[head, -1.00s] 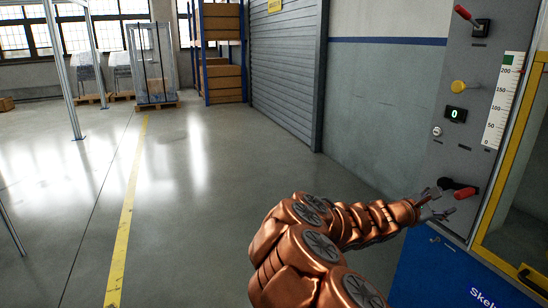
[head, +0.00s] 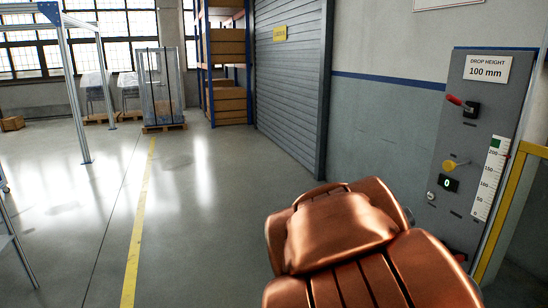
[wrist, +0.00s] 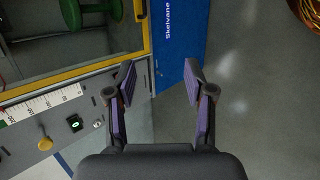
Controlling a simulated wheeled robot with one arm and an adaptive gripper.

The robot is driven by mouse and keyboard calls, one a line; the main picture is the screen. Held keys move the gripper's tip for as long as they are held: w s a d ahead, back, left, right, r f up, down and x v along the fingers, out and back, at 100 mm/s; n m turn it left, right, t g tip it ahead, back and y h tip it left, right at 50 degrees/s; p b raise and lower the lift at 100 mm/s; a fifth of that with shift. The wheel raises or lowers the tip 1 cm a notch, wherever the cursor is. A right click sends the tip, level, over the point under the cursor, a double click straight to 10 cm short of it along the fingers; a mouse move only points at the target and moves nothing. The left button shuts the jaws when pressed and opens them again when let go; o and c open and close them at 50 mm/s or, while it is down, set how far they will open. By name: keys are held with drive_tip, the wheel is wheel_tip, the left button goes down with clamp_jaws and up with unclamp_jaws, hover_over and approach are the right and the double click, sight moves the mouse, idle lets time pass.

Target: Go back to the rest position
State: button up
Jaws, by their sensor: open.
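My gripper (wrist: 160,92) is open and empty in the wrist view, its two purple-padded fingers apart over the blue lower panel (wrist: 178,60) and the grey floor. In the head view my copper-coloured arm fills the lower right and hides the gripper. The grey control panel (head: 462,135) stands at the right of the head view, with a red-handled switch, a yellow knob and a display reading 0. Its lower part is hidden behind my arm. The display (wrist: 75,123) also shows in the wrist view, at the left, apart from the fingers.
A yellow-framed machine opening (wrist: 80,75) is beside the panel. A grey shutter (head: 290,80) and wall bound the right side. Shelves with boxes (head: 226,75) and a wrapped pallet (head: 160,85) stand at the back. A metal frame (head: 75,90) stands left. The middle floor is clear.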

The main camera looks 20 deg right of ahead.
drive_tip(key=s+a+r+y+p, duration=0.1)
drive_tip(key=s+a+y+p, duration=0.1)
drive_tip(key=a, duration=0.6)
drive_tip(key=s+a+r+n+y+p, duration=0.1)
drive_tip(key=s+a+r+y+p, duration=0.1)
drive_tip(key=a, duration=0.7)
drive_tip(key=s+a+r+t+y+p, duration=0.1)
drive_tip(key=a+y+p, duration=0.3)
drive_tip(key=a, duration=0.5)
drive_tip(key=shift+s+a+r+p, duration=0.15)
drive_tip(key=shift+s+r+p, duration=0.35)
drive_tip(key=shift+r+p, duration=0.1)
